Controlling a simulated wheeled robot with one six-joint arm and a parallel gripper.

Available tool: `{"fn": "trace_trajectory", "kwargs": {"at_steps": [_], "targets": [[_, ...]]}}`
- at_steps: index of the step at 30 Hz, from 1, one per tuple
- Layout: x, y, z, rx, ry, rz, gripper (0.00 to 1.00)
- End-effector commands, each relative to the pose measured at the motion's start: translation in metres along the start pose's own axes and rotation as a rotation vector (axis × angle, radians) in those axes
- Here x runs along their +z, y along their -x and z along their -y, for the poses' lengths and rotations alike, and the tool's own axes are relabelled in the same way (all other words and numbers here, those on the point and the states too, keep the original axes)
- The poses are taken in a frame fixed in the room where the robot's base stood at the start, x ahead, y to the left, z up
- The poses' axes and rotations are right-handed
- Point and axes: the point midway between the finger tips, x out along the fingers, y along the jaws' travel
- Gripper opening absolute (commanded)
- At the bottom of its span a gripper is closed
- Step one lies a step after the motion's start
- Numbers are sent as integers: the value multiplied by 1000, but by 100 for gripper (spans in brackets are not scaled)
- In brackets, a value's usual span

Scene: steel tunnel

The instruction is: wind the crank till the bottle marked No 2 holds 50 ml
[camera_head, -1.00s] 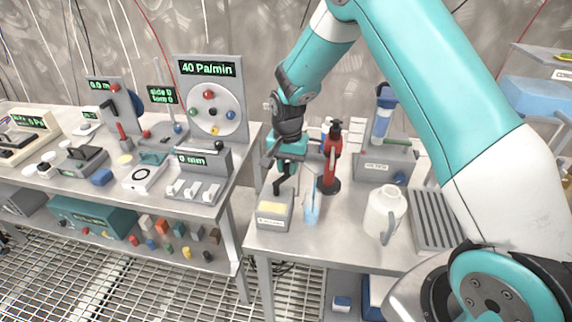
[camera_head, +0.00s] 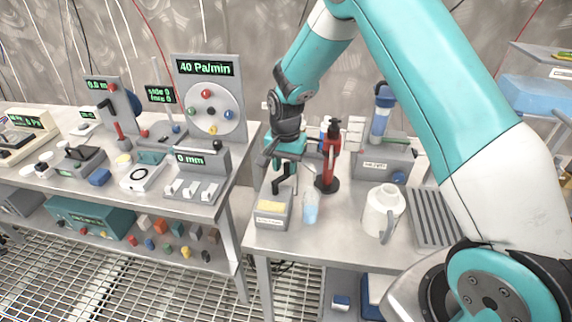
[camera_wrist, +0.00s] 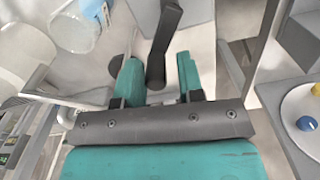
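My gripper (camera_head: 284,184) hangs at the left of the right-hand bench, above and behind a grey box with a yellow top. Its jaws (camera_wrist: 160,80) are apart in the wrist view; a dark bar shows between them, and no grip on it is seen. A pale blue clear bottle (camera_head: 311,208) stands upright just right of the grey box; it also seems to show in the wrist view (camera_wrist: 75,25). Its mark and level are too small to read. A grey labelled box (camera_head: 376,166) at the back has a green rod (camera_head: 398,141). I cannot tell which part is the crank.
A red stand-like device (camera_head: 329,163) is close right of my gripper. A white jug (camera_head: 382,211) and a ribbed grey tray (camera_head: 434,216) stand further right. The left bench (camera_head: 216,207) carries instruments and a panel reading 40 Pa/min (camera_head: 207,69).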

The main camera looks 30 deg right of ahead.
Motion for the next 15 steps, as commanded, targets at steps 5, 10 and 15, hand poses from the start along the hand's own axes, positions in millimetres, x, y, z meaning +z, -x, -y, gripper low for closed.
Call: {"fn": "trace_trajectory", "kwargs": {"at_steps": [5,10,15], "targets": [[0,-2,-6,14,-8,4,46],[0,-2,-6,16,-9,5,46],[0,-2,-6,18,-1,5,46]]}}
